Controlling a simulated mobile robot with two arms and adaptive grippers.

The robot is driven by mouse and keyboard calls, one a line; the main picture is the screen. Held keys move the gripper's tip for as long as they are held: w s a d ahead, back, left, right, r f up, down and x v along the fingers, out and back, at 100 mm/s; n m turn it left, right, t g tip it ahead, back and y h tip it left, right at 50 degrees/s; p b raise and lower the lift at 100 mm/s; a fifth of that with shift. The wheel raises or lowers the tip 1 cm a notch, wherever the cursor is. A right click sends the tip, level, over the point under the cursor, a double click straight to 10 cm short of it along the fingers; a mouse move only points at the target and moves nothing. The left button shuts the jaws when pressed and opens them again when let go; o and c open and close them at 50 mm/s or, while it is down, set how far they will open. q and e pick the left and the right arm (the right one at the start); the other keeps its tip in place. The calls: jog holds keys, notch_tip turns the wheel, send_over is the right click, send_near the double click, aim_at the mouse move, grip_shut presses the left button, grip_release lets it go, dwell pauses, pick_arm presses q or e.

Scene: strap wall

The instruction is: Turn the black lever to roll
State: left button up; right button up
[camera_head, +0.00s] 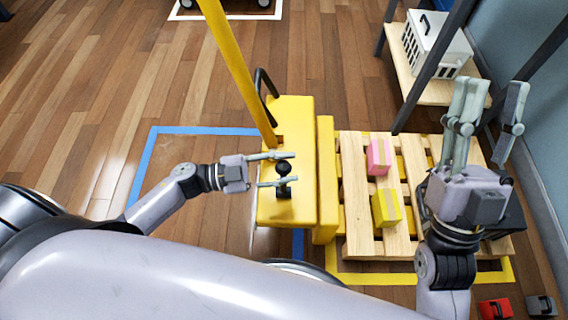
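The black lever (283,168) has a round knob and stands on the yellow body of the pallet jack (297,122). My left gripper (290,168) reaches in from the left with its two fingers apart. In this view the knob lies between the fingertips; whether they touch it cannot be told. The lower finger covers part of the lever's stem. My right gripper (494,84) is raised over the right side of the pallet, fingers spread and pointing up in the picture, with nothing between them.
A wooden pallet (356,215) right of the jack carries a pink box (379,157) and a yellow box (386,208). A yellow post (236,70) and a black handle (265,82) rise from the jack. A white crate (437,45) sits on a shelf at the back right. Open floor lies left.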

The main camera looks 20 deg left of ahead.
pick_arm(q)
jog(key=o, duration=0.4)
jog(key=shift+a, duration=0.1)
jog(key=v, duration=1.2)
jog(key=shift+f, duration=0.1)
